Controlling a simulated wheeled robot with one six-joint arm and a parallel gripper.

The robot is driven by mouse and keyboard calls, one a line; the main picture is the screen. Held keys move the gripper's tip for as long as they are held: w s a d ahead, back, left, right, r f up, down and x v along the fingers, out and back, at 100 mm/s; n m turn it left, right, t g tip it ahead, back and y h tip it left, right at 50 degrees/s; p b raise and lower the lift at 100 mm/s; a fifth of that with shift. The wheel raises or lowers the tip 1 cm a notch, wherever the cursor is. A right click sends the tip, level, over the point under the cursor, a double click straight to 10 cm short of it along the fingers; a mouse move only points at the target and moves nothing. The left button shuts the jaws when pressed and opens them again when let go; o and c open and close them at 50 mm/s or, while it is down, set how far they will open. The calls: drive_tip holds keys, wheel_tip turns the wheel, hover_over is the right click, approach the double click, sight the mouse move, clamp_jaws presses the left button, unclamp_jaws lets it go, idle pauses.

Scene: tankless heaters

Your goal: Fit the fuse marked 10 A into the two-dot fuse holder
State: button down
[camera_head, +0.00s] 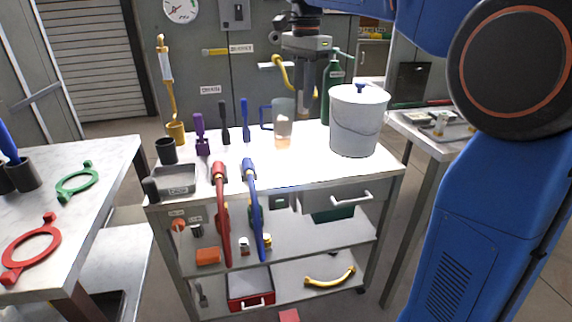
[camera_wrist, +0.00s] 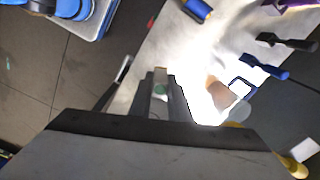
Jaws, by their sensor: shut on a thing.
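My gripper (camera_head: 305,108) points down over the back of the white cart top (camera_head: 260,177), beside a clear mug (camera_head: 284,106) with a blue handle. In the wrist view my gripper (camera_wrist: 160,88) is shut on a small grey piece with a greenish spot (camera_wrist: 160,89), mostly hidden between the fingers. I cannot read any marking on it or tell if it is the 10 A fuse. The mug also shows in the wrist view (camera_wrist: 238,108), to the right of the fingers. I cannot make out the two-dot fuse holder in either view.
A white lidded bucket (camera_head: 358,122) stands at the cart's right. A grey tray (camera_head: 174,180), dark cup (camera_head: 166,151) and several upright tools stand at the left. Red (camera_head: 221,205) and blue (camera_head: 253,205) curved tools hang over the front edge. The middle of the top is mostly clear.

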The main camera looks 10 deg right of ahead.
sight(303, 114)
drive_tip(key=shift+s+a+f+m, duration=0.1)
drive_tip(key=shift+f+m, duration=0.7)
drive_tip(key=shift+f, duration=2.1)
drive_tip(key=shift+s+d+f+m, duration=0.1)
drive_tip(key=shift+f+m, duration=0.7)
drive_tip(key=shift+f, duration=2.1)
drive_tip(key=shift+s+a+f+m, duration=0.1)
drive_tip(key=shift+f+m, duration=0.7)
drive_tip(key=shift+f, duration=2.1)
drive_tip(key=shift+f, duration=0.1)
drive_tip(key=c, duration=1.7)
unclamp_jaws()
drive_tip(key=shift+o, duration=0.2)
wheel_tip(303, 114, up, 12)
drive_tip(key=shift+r, duration=0.15)
